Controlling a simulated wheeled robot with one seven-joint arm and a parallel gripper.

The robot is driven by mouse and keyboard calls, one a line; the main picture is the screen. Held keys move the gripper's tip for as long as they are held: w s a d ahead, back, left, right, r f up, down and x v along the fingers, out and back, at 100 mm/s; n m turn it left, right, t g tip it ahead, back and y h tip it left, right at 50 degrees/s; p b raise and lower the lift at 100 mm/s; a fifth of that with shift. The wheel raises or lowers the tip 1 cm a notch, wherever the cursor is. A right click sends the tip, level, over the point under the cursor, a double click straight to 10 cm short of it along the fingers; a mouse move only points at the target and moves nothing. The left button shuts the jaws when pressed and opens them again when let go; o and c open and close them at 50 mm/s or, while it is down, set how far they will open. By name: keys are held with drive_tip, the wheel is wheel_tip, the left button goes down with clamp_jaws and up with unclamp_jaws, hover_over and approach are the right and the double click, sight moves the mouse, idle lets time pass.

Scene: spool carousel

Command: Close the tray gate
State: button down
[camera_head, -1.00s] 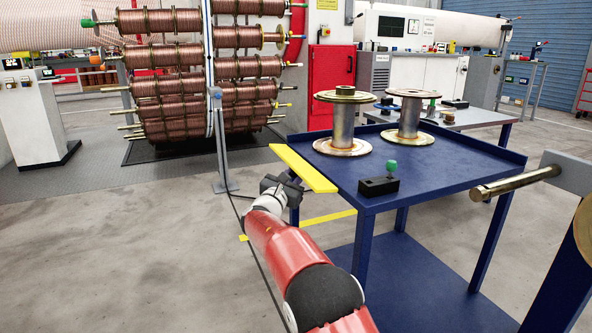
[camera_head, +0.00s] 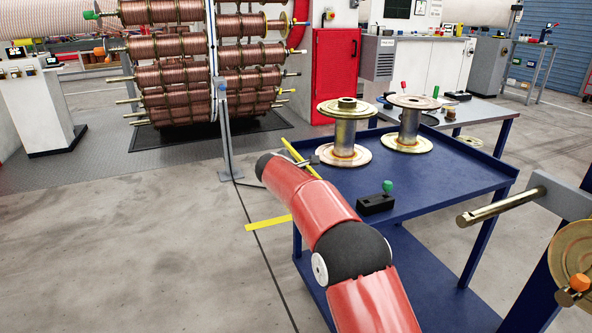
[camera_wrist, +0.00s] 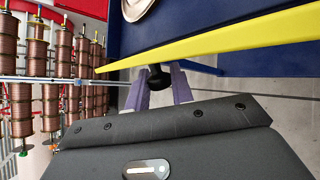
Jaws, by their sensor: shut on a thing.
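The tray gate is a yellow bar (camera_head: 290,150) along the left edge of the blue cart's top tray (camera_head: 440,178). In the head view it shows as a thin strip, partly hidden by my red arm. In the wrist view the yellow bar (camera_wrist: 225,42) runs across the top, beside the blue tray. My gripper (camera_wrist: 160,74) is shut on a small black knob (camera_wrist: 158,80) just under the bar. My arm mostly hides the gripper in the head view. I cannot tell whether the gate is fully upright against the tray.
Two spools (camera_head: 345,135) (camera_head: 409,125) stand on the tray. A black box with a green knob (camera_head: 376,203) sits near its front left corner. A grey post (camera_head: 226,140) stands left of the cart. A metal rod (camera_head: 500,208) juts in at right. The floor at left is clear.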

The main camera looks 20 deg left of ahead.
drive_tip(key=shift+w+d+r+m+g+y, duration=0.35)
drive_tip(key=shift+r+m+g+y, duration=0.2)
drive_tip(key=shift+g+y, duration=0.2)
drive_tip(key=shift+w+d+r+m+g+y, duration=0.2)
drive_tip(key=shift+d+r+m+g+y, duration=0.15)
drive_tip(key=shift+r+m+g+y, duration=0.3)
drive_tip(key=shift+f, duration=0.15)
drive_tip(key=c, duration=1.3)
unclamp_jaws()
drive_tip(key=shift+d, duration=0.1)
drive_tip(key=b+v, duration=0.1)
drive_tip(key=v, duration=0.6)
drive_tip(key=shift+s+r, duration=0.2)
drive_tip(key=shift+r, duration=0.1)
drive_tip(key=shift+d, duration=0.1)
